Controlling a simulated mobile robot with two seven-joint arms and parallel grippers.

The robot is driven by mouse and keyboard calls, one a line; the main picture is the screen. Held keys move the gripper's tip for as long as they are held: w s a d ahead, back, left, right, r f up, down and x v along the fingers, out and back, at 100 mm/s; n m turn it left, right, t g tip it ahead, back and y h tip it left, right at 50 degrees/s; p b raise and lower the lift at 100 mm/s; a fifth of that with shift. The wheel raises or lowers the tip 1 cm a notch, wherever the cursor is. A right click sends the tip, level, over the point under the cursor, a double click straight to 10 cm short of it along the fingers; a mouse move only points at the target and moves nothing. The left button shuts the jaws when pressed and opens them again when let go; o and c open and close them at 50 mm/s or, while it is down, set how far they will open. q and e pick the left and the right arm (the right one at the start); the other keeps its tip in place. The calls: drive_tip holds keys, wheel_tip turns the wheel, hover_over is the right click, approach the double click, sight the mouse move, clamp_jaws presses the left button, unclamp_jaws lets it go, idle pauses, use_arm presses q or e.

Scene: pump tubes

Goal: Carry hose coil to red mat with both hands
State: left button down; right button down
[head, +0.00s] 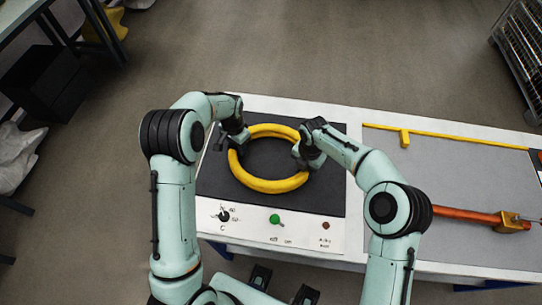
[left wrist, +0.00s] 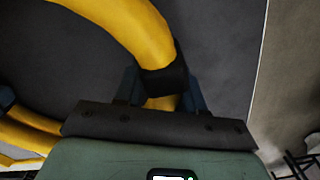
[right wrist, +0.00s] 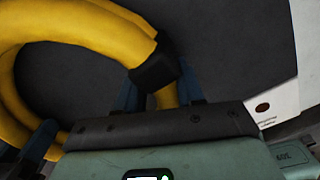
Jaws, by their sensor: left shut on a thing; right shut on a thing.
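The yellow hose coil (head: 268,185) is a thick ring with dark bands, over the dark panel (head: 215,190) of the white table. I cannot tell whether it touches the panel. My left gripper (head: 240,139) is shut on its upper left side; the left wrist view shows the yellow hose (left wrist: 125,25) and a dark band (left wrist: 165,78) between the fingers. My right gripper (head: 302,157) is shut on its right side; the right wrist view shows the hose (right wrist: 95,25) and a dark band (right wrist: 155,70) at the fingers. No red mat is clearly visible.
Right of the coil is a grey surface (head: 450,170) with a yellow strip (head: 445,137) along its back edge. An orange-red tube with a yellow block (head: 512,221) lies near its front. A green button (head: 275,219) is in front of the dark panel. A rack (head: 520,50) stands back right.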

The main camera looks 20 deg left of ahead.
use_arm(q)
drive_tip(key=shift+r, duration=0.15)
use_arm(e)
drive_tip(key=shift+w+r, duration=0.15)
drive_tip(key=shift+r, duration=0.1)
